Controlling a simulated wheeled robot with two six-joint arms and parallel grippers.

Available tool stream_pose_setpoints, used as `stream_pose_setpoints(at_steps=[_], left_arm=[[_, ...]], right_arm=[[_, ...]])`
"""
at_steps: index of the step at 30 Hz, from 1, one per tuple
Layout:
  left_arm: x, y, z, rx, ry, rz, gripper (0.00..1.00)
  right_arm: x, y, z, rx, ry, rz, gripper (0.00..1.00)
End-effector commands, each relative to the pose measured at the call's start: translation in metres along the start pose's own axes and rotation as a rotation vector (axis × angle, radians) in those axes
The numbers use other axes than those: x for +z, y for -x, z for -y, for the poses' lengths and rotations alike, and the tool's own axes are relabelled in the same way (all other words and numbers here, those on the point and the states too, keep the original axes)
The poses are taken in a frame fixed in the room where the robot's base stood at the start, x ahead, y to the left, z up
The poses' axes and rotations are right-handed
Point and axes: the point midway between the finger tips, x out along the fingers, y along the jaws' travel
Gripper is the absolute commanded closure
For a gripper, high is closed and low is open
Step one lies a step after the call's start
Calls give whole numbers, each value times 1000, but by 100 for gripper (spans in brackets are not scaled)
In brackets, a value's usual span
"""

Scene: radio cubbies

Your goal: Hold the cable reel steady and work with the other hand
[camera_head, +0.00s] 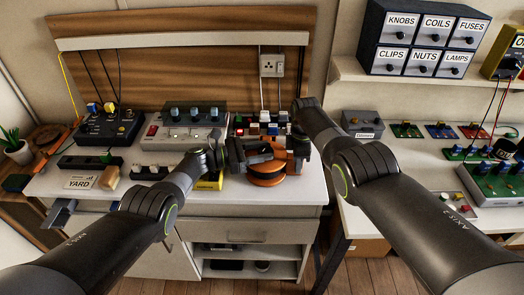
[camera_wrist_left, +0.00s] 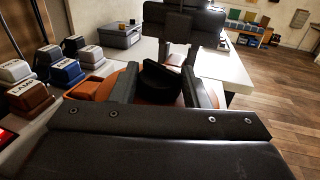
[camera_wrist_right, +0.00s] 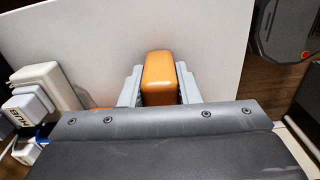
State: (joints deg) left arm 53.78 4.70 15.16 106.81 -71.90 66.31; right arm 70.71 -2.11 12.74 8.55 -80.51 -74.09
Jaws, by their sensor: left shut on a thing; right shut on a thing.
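The cable reel (camera_head: 267,180), orange and black, sits near the front edge of the white worktop. My left gripper (camera_head: 258,152) comes in from the left over the reel. In the left wrist view its fingers are on either side of a dark round part (camera_wrist_left: 160,77) of the reel, with the orange body (camera_wrist_left: 105,88) around it. My right gripper (camera_head: 298,147) is at the reel's right side. In the right wrist view it is shut on an orange block (camera_wrist_right: 160,78), which looks like part of the reel. The grippers hide much of the reel's top.
Behind the reel stand small coloured blocks (camera_head: 272,129), a grey switch unit (camera_head: 180,132) and a black unit with plugs (camera_head: 110,125). A tan block (camera_head: 111,173) and a YARD card (camera_head: 92,182) lie at left. A second table with circuit boards (camera_head: 495,182) is at right.

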Motion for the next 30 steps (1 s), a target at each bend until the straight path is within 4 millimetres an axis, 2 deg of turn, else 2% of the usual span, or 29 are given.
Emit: stream_pose_setpoints(at_steps=[13, 14, 18, 30], left_arm=[[-3, 2, 0, -1, 7, -3, 81], [-2, 2, 0, -1, 7, -2, 57], [-2, 2, 0, -2, 6, -1, 39], [0, 4, 0, -3, 3, 2, 37]], right_arm=[[0, 1, -1, 3, -1, -2, 100], [0, 1, -1, 3, -1, -2, 100], [1, 1, -1, 3, -3, -1, 100], [1, 0, -1, 3, -4, 0, 100]])
